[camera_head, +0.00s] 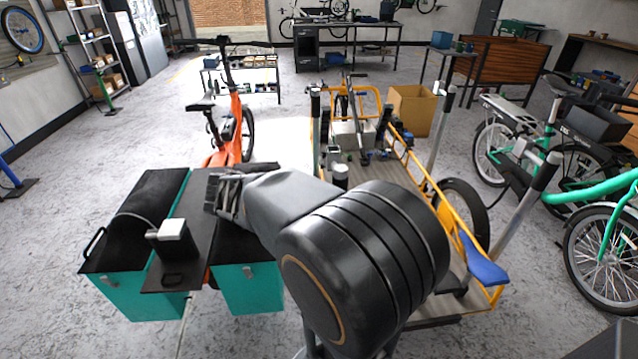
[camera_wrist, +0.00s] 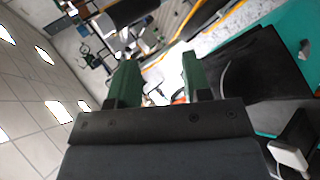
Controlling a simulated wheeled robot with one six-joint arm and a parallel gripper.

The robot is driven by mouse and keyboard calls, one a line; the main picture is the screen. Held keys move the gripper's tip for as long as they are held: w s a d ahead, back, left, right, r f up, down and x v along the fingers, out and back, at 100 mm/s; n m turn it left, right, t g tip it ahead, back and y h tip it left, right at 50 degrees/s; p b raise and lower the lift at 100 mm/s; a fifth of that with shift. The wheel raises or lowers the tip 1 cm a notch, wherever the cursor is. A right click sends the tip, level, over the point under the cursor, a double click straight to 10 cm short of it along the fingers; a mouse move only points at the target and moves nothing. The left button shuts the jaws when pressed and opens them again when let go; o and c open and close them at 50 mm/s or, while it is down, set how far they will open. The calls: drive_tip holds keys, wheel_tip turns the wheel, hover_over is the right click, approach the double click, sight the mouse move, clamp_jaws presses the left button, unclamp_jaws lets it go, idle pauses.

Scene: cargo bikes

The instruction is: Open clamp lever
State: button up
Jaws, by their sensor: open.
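My gripper (camera_wrist: 158,72) shows two green fingers spread apart with nothing between them in the wrist view. In the head view my gripper (camera_head: 222,192) is over the right part of a black rear deck (camera_head: 190,262) on an orange bike (camera_head: 228,140), and its fingertips are hard to make out. A grey block-like fitting (camera_head: 172,232) stands on the deck, left of and apart from my gripper. A pale lever-like part (camera_wrist: 290,156) shows at the lower right of the wrist view. I cannot tell for sure which part is the clamp lever.
Teal boxes with black lids hang on both sides of the deck, the left one (camera_head: 140,285) and the right one (camera_head: 255,288). A yellow-framed cargo bike (camera_head: 455,225) stands to the right, beyond my arm. Open floor (camera_head: 70,190) lies on the left.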

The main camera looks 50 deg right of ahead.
sight(321, 161)
drive_tip(key=w+d+f+n+t+h+b, duration=0.1)
drive_tip(key=w+d+f+h+b, duration=0.4)
drive_tip(key=w+d+h+b, duration=0.3)
drive_tip(key=shift+t, duration=0.3)
drive_tip(key=d, duration=0.4)
drive_tip(key=w+d, duration=0.1)
drive_tip(key=d, duration=0.4)
drive_tip(key=w+d+p, duration=0.1)
drive_tip(key=d, duration=0.4)
drive_tip(key=shift+w+d+r, duration=0.2)
drive_tip(key=shift+d+r, duration=0.05)
drive_tip(key=shift+c, duration=0.2)
clamp_jaws()
